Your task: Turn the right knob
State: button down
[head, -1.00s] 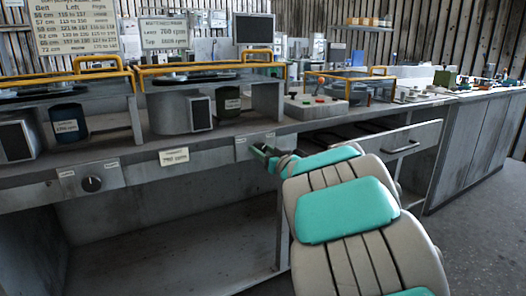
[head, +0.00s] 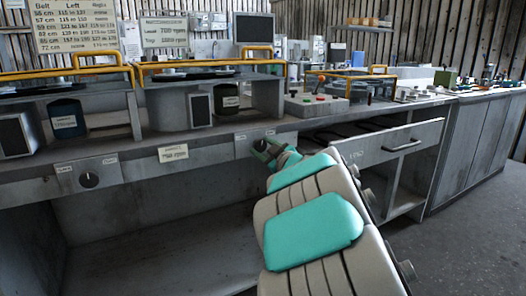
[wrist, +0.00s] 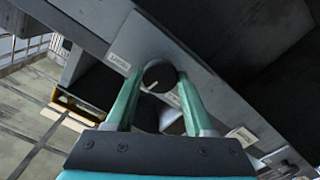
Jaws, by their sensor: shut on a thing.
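The right knob (wrist: 158,75) is a round black knob with a white pointer line on a grey panel, seen between the fingers in the wrist view. In that view the pointer slants toward the lower left. My gripper (wrist: 158,80) is shut on the knob, one green finger on each side. In the head view my gripper (head: 264,147) is at the bench front, right of the middle, and partly covers the right knob's panel (head: 243,146). The left knob (head: 89,180) is black, on its own labelled panel, with nothing touching it.
A label (head: 173,153) sits on the bench front between the knobs. An open drawer (head: 400,143) juts out right of my arm. Yellow-handled housings (head: 200,70) stand on the bench top. The space under the bench is open.

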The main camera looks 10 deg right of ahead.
jog(key=shift+n, duration=0.9)
jog(key=shift+b, duration=0.3)
jog(key=shift+c, duration=1.4)
grip_release()
jog(key=shift+s, duration=0.1)
jog(key=v, duration=0.7)
jog(key=shift+s, duration=0.3)
jog(key=shift+d, duration=0.1)
